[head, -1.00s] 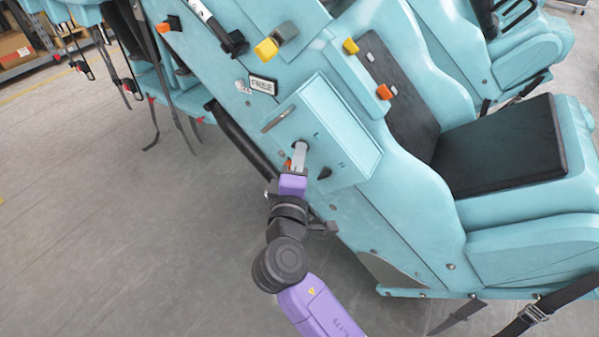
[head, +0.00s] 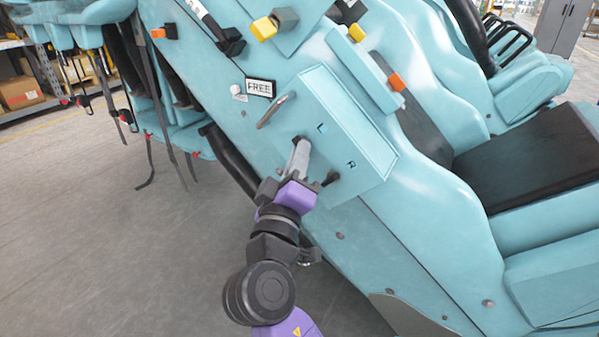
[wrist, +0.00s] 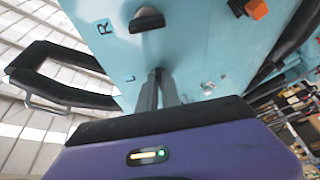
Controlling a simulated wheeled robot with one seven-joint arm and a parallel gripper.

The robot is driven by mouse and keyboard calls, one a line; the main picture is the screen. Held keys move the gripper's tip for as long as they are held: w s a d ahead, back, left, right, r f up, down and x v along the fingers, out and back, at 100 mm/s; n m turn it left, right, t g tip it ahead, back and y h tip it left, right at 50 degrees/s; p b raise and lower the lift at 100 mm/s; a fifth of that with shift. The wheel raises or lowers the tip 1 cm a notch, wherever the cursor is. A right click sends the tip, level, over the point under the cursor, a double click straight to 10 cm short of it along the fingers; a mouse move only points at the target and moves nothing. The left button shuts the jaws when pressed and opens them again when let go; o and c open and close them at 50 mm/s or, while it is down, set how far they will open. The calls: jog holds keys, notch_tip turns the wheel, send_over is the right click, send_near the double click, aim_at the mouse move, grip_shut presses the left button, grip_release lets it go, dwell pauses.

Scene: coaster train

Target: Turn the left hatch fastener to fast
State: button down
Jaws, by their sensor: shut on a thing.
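The pale blue hatch box (head: 345,125) is fixed to the side of the ride car, with the letters L and R on it. My gripper (head: 301,146) reaches up to the L side, and its fingers are shut on the left fastener. The wrist view shows the fingers (wrist: 159,90) close together beside the letter L. They mostly hide the left fastener, so its turn angle cannot be read. The right fastener (head: 331,178), a dark knob, sits free beside R. It also shows in the wrist view (wrist: 147,19).
A sign reading FREE (head: 260,87) and a metal handle (head: 276,110) are near the box's upper left. Yellow (head: 264,28) and orange (head: 396,82) blocks stick out above. A black seat (head: 530,155) is at right. The floor at left is open.

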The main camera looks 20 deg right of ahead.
jog(key=shift+m+b, duration=0.3)
jog(key=shift+b, duration=0.05)
dwell(0.3)
jog(key=c, duration=1.5)
grip_release()
jog(key=shift+c, duration=0.2)
jog(key=v, duration=0.8)
jog(key=shift+p, duration=0.35)
jog(key=shift+w, duration=0.1)
